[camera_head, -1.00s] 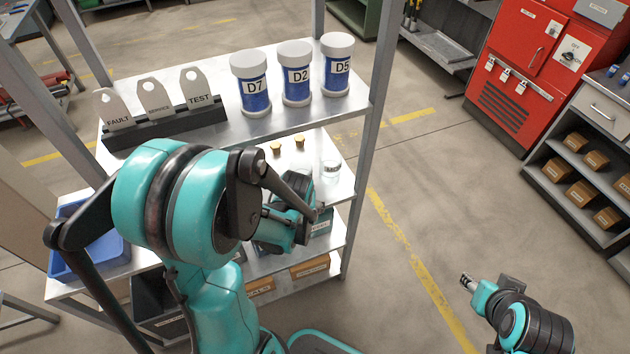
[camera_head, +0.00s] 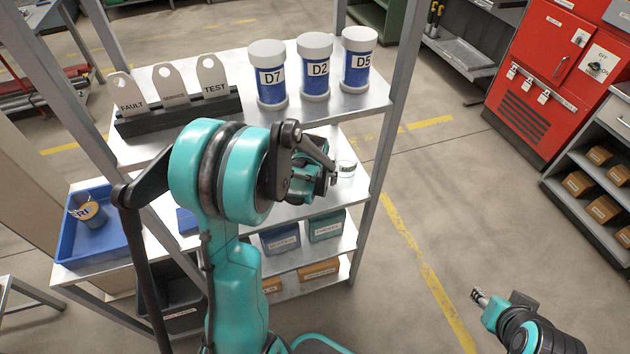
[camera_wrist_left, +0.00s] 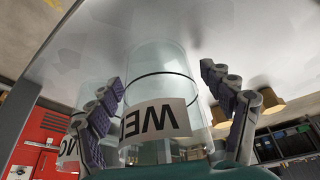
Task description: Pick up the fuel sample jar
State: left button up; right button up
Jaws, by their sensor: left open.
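In the left wrist view a clear glass jar (camera_wrist_left: 165,62) with a dark ring and a white label, lettered "WE" upside down, stands between the fingers of my left gripper (camera_wrist_left: 161,80). The fingers are open, one on each side; contact cannot be told. A second labelled glass jar (camera_wrist_left: 70,148) is partly hidden behind the left finger. In the head view the top of a glass jar (camera_head: 346,168) shows on the middle shelf, just right of my left gripper (camera_head: 326,178); the rest is hidden. My right gripper (camera_head: 478,297) is over the floor, its jaws too small to read.
Bottles D7 (camera_head: 269,75), D2 (camera_head: 315,67) and D5 (camera_head: 359,60) stand on the top shelf beside a tag rack (camera_head: 180,110). A shelf post (camera_head: 381,150) is close right of the jar. A blue tray (camera_head: 130,245) is at left.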

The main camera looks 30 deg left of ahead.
pick_arm(q)
jog(key=shift+r, duration=0.1)
jog(key=c, duration=1.3)
jog(key=shift+r, duration=0.1)
jog(key=shift+c, duration=0.3)
jog(key=shift+r+p, duration=0.25)
jog(key=shift+p, duration=0.05)
jog(key=shift+s+d+r+p, duration=0.25)
jog(key=shift+s+r+p, duration=0.15)
jog(key=shift+r+p, duration=0.1)
jog(key=s+d+p, duration=0.1)
jog(key=s+d, duration=0.3)
jog(key=s, duration=0.3)
jog(key=s+d+p, duration=0.1)
jog(key=s+d, duration=0.2)
jog(key=s, duration=0.5)
jog(key=shift+s+d+p, duration=0.15)
jog(key=shift+d+p, duration=0.25)
jog(key=w+d+r+m+h, duration=0.1)
jog(key=w+d+m+h, duration=0.1)
jog(key=w+d+m, duration=0.3)
jog(key=w+d, duration=0.2)
jog(key=w, duration=0.2)
jog(key=shift+w+d+r, duration=0.15)
jog(key=shift+w+d, duration=0.05)
